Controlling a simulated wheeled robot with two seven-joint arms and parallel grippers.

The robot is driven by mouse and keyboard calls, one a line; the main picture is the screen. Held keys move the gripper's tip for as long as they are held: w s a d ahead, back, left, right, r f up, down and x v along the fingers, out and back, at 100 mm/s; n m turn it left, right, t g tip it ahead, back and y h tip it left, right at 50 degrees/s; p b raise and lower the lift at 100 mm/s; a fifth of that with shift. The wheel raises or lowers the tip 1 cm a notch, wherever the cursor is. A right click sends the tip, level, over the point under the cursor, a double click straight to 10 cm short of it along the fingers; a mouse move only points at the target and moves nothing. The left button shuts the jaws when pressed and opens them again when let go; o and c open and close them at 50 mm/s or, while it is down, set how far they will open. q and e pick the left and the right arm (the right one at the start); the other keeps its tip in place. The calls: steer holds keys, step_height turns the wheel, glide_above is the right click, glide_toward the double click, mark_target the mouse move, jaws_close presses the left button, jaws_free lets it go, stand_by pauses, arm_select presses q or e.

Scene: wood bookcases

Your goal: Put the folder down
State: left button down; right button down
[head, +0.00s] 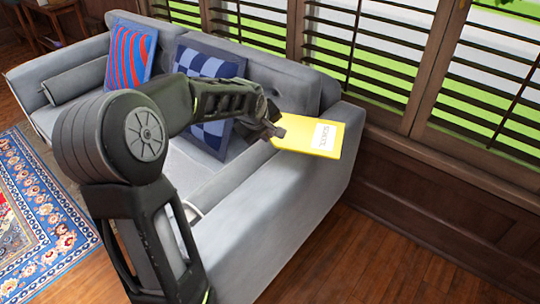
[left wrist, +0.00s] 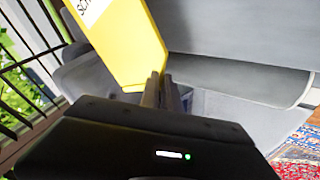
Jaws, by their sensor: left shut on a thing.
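A yellow folder (head: 332,146) with a white label shows in the head view, right of centre, over the near arm of the grey sofa (head: 275,230). My left gripper (head: 277,132) is shut on the folder's left edge. In the left wrist view the folder (left wrist: 122,45) reaches up and left from the fingertips of my left gripper (left wrist: 160,85). I cannot tell whether the folder touches the sofa. My right gripper is not in view.
A red and blue striped cushion (head: 129,55) and a blue checked cushion (head: 205,75) lean on the sofa back. Slatted windows (head: 370,50) stand behind the sofa. A patterned rug (head: 40,225) lies at left. Bare wood floor (head: 370,265) shows at lower right.

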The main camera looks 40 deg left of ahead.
arm_select(q)
steer(key=shift+f, duration=0.4)
steer(key=shift+f+b, duration=0.6)
steer(key=shift+f, duration=1.9)
steer(key=shift+f, duration=0.2)
steer(key=c, duration=1.6)
jaws_free()
steer(key=shift+r, duration=0.1)
steer(key=shift+r, duration=0.15)
steer(key=p+v, duration=0.2)
steer(key=v, duration=1)
